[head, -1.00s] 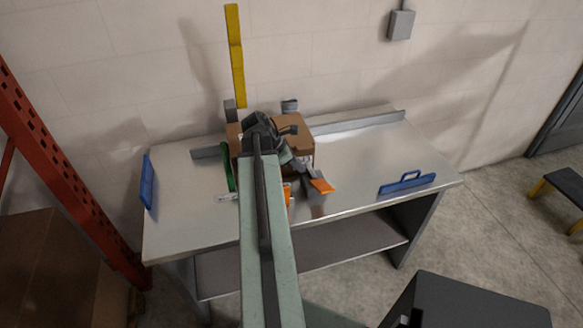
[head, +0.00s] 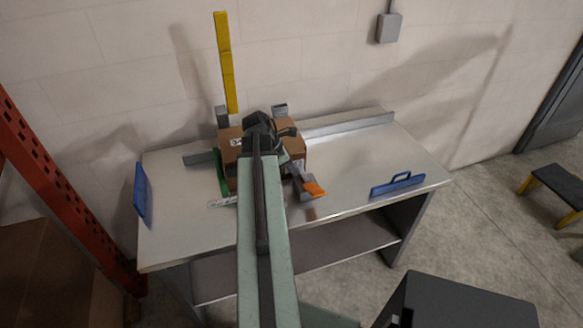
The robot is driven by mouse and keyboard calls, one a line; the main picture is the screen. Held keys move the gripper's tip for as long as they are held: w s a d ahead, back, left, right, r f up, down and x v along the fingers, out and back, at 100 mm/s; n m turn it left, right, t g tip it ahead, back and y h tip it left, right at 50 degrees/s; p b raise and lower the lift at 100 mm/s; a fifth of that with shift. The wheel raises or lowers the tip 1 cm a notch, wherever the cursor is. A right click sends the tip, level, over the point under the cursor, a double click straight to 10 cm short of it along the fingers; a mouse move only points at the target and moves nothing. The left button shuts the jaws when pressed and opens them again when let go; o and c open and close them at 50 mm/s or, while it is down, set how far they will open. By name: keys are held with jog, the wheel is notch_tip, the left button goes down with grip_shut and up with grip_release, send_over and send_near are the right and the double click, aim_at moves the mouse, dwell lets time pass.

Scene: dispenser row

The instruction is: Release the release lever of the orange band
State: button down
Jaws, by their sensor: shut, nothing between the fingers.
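An orange-tipped grey lever (head: 314,189) sticks out at the front right of a brown box (head: 228,150) on the workbench. I take it to be the orange band's release lever; the band itself is not clearly visible. My arm reaches over the bench and covers much of the box's front. My gripper (head: 291,162) is beyond the dark wrist, close above and behind the lever's grey part. It looks shut and holds nothing I can see. I cannot tell whether it touches the lever.
The metal workbench (head: 345,172) is mostly clear on the right. A blue handled piece (head: 397,184) lies at its right front, and a blue panel (head: 142,192) stands at its left edge. A red rack post (head: 60,195) stands at left.

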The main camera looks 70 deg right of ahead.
aim_at(302, 168)
jog(key=shift+s+d+r+t+y+p, duration=0.7)
jog(key=shift+t+y+p, duration=0.25)
jog(key=shift+p, duration=0.6)
jog(key=shift+s+d+t+y+p, duration=0.4)
jog(key=shift+s+t+y, duration=0.2)
jog(key=shift+t, duration=0.25)
jog(key=shift+r+p, duration=0.85)
jog(key=shift+w+a, duration=0.1)
